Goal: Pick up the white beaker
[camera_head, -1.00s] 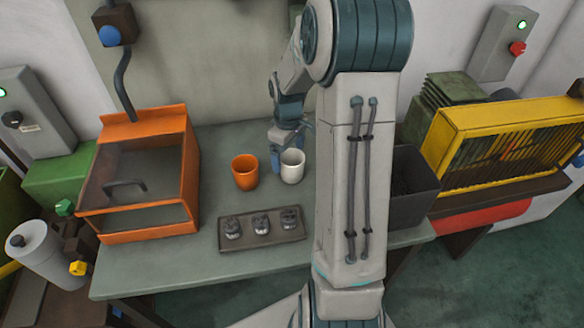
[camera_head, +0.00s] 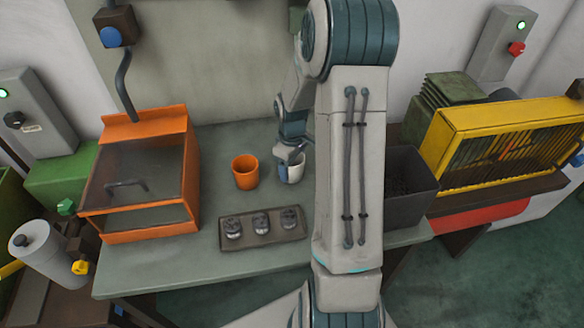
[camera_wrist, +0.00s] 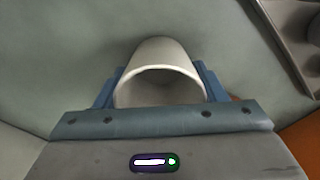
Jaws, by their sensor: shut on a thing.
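The white beaker (camera_head: 291,174) stands upright on the grey-green table, just right of an orange beaker (camera_head: 245,172). My gripper (camera_head: 290,160) is at the white beaker from above and behind, partly covering its rim. In the wrist view the beaker (camera_wrist: 162,75) lies between the two blue fingers of my gripper (camera_wrist: 160,88), one finger on each side of its wall. The gripper is shut on it. I cannot tell any gap between the beaker's base and the table.
A dark tray (camera_head: 250,242) with several metal parts lies in front of the beakers. An orange machine (camera_head: 190,190) with a clear cover stands at the left. A dark bin (camera_head: 412,200) stands right of my arm, near a yellow guard (camera_head: 480,125). The table's front left is clear.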

